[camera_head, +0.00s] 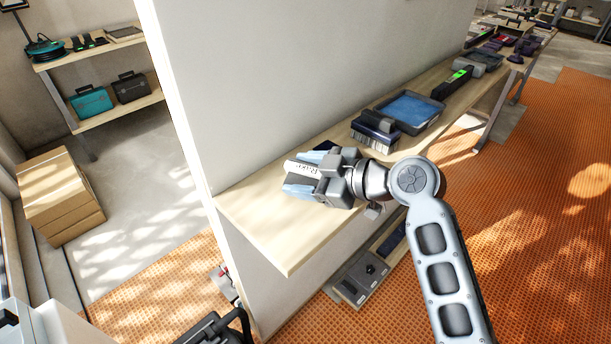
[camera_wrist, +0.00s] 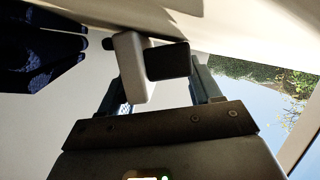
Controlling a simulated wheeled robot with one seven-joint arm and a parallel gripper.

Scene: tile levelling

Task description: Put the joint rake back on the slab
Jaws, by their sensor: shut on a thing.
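My gripper (camera_head: 300,174) is over the near end of the wooden slab (camera_head: 262,228), beside the white wall. I cannot tell whether the rake touches the slab.
A navy item (camera_head: 325,145) lies partly hidden behind my gripper. A bristled dark tool (camera_head: 375,130), a blue-filled tray (camera_head: 408,110) and a tool with a green display (camera_head: 452,83) lie farther along. The slab's near left corner is clear. A wall stands behind.

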